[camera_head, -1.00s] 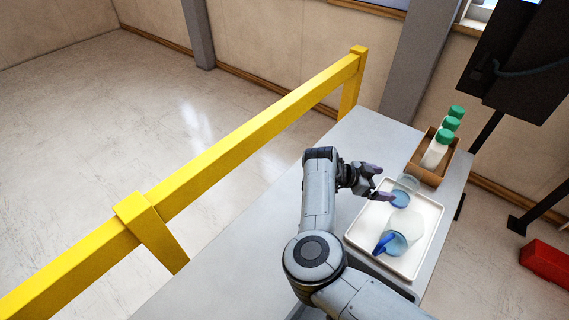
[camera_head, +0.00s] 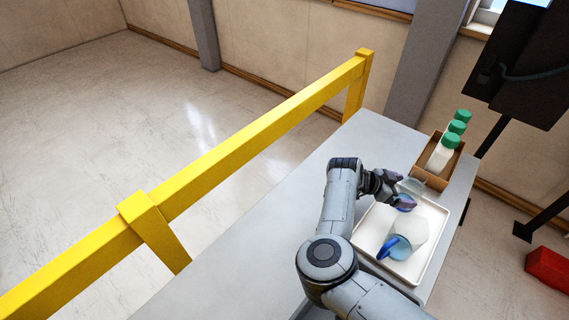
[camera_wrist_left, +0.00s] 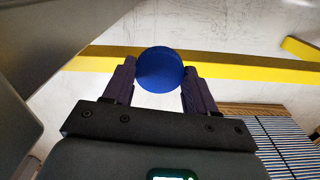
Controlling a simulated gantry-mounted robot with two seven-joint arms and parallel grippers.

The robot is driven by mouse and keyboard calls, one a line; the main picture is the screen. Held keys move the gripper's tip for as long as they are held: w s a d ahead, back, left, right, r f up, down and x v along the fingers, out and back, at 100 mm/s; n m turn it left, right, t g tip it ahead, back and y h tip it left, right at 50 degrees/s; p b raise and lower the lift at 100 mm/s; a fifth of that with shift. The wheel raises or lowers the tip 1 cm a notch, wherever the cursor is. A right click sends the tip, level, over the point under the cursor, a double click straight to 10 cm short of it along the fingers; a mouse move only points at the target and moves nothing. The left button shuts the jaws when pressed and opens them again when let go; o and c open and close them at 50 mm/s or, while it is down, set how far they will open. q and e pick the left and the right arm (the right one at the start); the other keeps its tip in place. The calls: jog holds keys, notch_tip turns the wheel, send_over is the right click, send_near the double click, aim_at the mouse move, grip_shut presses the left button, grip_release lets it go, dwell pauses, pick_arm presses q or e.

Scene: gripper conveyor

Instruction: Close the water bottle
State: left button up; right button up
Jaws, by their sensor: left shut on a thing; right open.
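My left gripper (camera_wrist_left: 158,78) is shut on a round blue cap (camera_wrist_left: 160,69) in the left wrist view. It does not show in the head view. My right gripper (camera_head: 391,191) is open over the far left part of a white tray (camera_head: 435,254), its fingers at a clear vessel (camera_head: 413,186) that is partly hidden behind them. I cannot tell whether they touch it. A translucent whitish vessel (camera_head: 410,231) with a blue part (camera_head: 397,248) is nearer in the same tray. I cannot tell which vessel is the water bottle.
A brown box (camera_head: 433,178) with white bottles under green caps (camera_head: 457,127) stands behind the tray on the grey table (camera_head: 270,235). A yellow rail (camera_head: 250,140) runs along the left. The table left of my right arm is clear.

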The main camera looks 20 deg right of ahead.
jog(key=x, duration=0.3)
jog(key=shift+s+d, duration=0.2)
jog(key=shift+s, duration=0.05)
jog(key=shift+f, duration=0.1)
jog(key=shift+c, duration=0.5)
jog(key=c, duration=0.9)
pick_arm(q)
jog(key=shift+r, duration=0.2)
pick_arm(e)
jog(key=shift+r, duration=0.25)
